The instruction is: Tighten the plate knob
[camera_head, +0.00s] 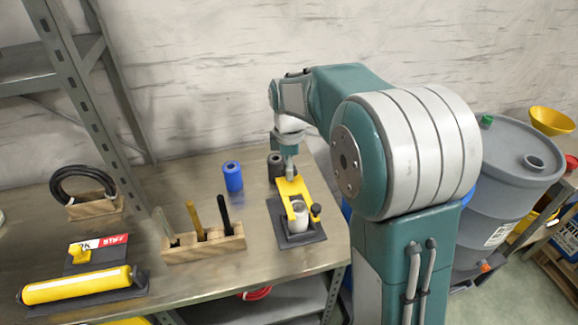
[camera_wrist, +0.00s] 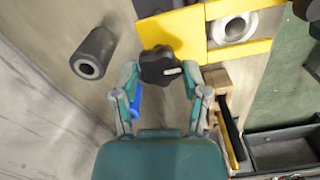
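A yellow plate (camera_head: 296,187) lies on a dark base (camera_head: 305,239) near the right end of the bench, with a round metal part (camera_head: 299,216) showing through it. The plate (camera_wrist: 252,50) also shows in the wrist view. A black lobed knob (camera_wrist: 158,66) sits at the plate's near corner in the wrist view, with a small pale mark on it. My gripper (camera_wrist: 160,72) has one finger on each side of this knob, and both tips appear to touch it. In the head view my gripper (camera_head: 290,172) is over the plate's far end and hides this knob. A second black knob (camera_head: 316,210) stands at the plate's right front.
A dark cylinder (camera_head: 275,165) stands close behind my gripper, and a blue one (camera_head: 232,176) is to its left. A wooden block with tools (camera_head: 204,245) is left of the plate. A yellow roller (camera_head: 76,286) lies front left. A grey barrel (camera_head: 505,180) is at right.

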